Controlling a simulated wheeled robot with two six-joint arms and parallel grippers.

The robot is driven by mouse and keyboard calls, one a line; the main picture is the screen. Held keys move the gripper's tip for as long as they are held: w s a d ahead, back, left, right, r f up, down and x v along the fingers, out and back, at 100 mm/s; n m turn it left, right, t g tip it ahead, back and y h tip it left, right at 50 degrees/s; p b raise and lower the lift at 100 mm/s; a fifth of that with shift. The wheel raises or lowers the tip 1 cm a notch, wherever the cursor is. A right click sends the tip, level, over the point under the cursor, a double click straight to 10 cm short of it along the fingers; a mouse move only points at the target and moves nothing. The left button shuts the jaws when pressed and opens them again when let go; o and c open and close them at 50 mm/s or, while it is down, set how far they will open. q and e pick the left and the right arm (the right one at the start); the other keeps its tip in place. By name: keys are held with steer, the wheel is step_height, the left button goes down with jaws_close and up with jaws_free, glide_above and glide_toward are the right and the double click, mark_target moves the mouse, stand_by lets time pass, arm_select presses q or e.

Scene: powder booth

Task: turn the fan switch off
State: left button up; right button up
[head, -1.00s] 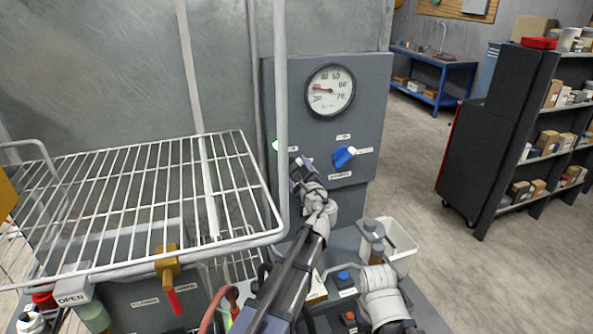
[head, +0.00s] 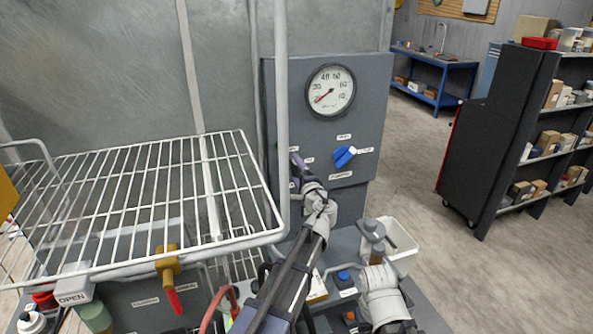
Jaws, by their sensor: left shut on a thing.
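A grey control panel (head: 372,110) stands ahead, with a round dial gauge (head: 331,90) at its top. A blue knob (head: 344,157) with a white pointer sits below the gauge. My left gripper (head: 299,168) is at the panel's left part, left of the blue knob and apart from it. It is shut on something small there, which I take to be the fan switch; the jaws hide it. The gauge needle points to the lower left. My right gripper (head: 373,230) is low at the right, away from the panel face; its jaws are unclear.
A white wire rack (head: 150,190) fills the left, its upright post close to my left gripper. Below it is a brass valve with a red handle (head: 173,289). A white bin (head: 401,247) stands at the right. Floor beyond is open, before a dark shelf unit (head: 492,140).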

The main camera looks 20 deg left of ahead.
arm_select(q)
steer(key=shift+s+n, duration=0.1)
steer(key=shift+n, duration=0.4)
steer(key=o, duration=1.2)
steer(key=shift+v, duration=3.9)
